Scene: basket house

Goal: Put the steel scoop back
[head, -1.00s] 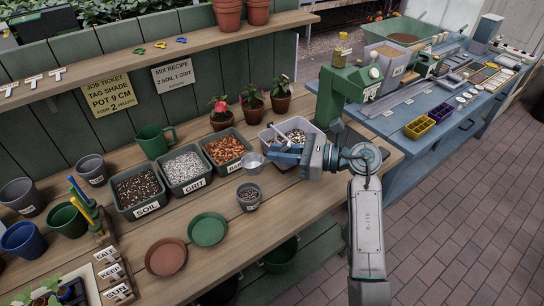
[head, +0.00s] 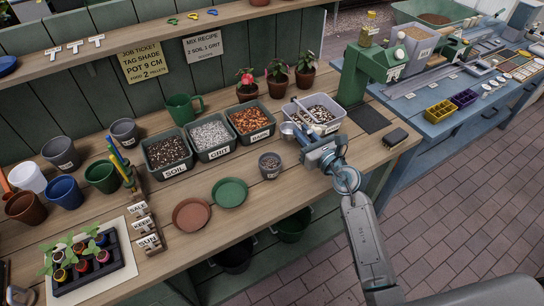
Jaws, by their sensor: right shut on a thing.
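The steel scoop (head: 287,130) shows its small round bowl at the near left edge of the white tub (head: 338,124). My right gripper (head: 309,143) is shut on the scoop's handle, which the jaws mostly hide. It is just in front of the tub, over the wooden bench. I cannot tell whether the bowl touches the tub's rim. The tub holds a speckled mix, and a pale-handled tool (head: 303,108) lies across it. My left gripper is not in view.
Bins of soil (head: 168,153), grit (head: 210,136) and orange bark (head: 249,120) stand left of the tub. A small labelled pot (head: 270,166) stands in front. The green press (head: 365,70) is behind right. A dark block (head: 395,138) lies near the right edge.

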